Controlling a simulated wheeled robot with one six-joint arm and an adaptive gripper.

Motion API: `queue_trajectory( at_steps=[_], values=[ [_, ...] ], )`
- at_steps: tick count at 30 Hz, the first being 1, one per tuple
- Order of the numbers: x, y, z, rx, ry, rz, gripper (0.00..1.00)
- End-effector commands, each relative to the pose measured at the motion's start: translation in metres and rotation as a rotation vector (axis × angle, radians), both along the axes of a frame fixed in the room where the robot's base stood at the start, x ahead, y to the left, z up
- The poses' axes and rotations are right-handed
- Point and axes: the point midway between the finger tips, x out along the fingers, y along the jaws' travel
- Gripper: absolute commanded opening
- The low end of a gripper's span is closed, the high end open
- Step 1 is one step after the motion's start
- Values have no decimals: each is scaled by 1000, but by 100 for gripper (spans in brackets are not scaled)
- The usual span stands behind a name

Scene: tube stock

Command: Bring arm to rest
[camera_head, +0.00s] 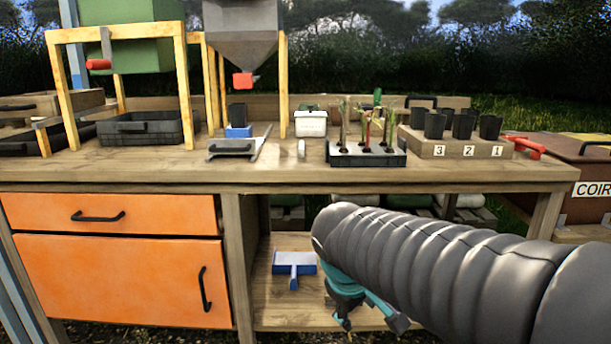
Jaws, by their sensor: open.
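My arm, in a dark ribbed sleeve, reaches in from the lower right and crosses in front of the bench's lower right part. My gripper (370,316) shows below the sleeve, with teal parts and dark fingertips. It hangs lower than the bench top, in front of the lower shelf. Its fingers are apart and nothing shows between them. The sleeve hides part of the gripper.
The wooden bench (270,184) carries a black tray (355,156) of seedlings, a numbered block (452,147) with black pots, a scale-like tool (234,148) and a hopper (242,40). A blue-and-white brush (295,264) lies on the lower shelf (275,312), left of my gripper. Orange drawers (125,275) stand left.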

Motion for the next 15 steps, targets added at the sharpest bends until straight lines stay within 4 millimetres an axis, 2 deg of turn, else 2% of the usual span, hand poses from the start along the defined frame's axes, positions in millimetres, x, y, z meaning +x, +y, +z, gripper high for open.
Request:
queue_trajectory(
  at_steps=[1,3,9,12,15],
  values=[
    [-21,-8,-6,78,-5,-82,51],
    [-45,-13,-14,178,-12,-186,51],
    [-104,-29,-32,389,-44,-401,51],
    [-126,-40,-35,438,-70,-465,51],
    [-137,-52,-31,452,-119,-502,51]
  ],
)
